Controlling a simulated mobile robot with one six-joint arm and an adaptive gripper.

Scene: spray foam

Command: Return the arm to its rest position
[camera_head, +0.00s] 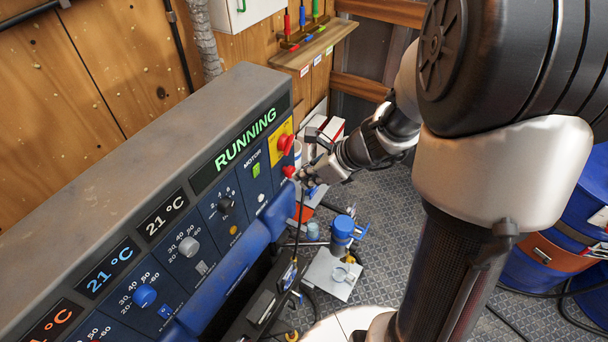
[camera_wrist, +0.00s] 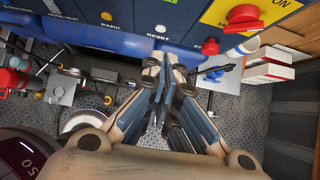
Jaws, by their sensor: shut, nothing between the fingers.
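My gripper (camera_head: 308,178) is in front of the right end of the blue control panel (camera_head: 185,235), close to its lower red knob. The wrist view shows my gripper (camera_wrist: 165,68) with its fingertips together and nothing held. In that view it points toward the panel's lower edge, below the white button (camera_wrist: 160,29). My arm reaches across the right of the head view. The panel's green display (camera_head: 246,138) reads RUNNING. I cannot tell from the head view whether the fingertips touch the panel.
A red emergency knob (camera_head: 285,143) sits on a yellow plate. Blue drums (camera_head: 560,235) stand at the right. A blue pump-like device (camera_head: 342,232) stands on a light plate on the floor. A wooden tool shelf (camera_head: 315,45) hangs behind. Patterned floor (camera_head: 385,205) is open between.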

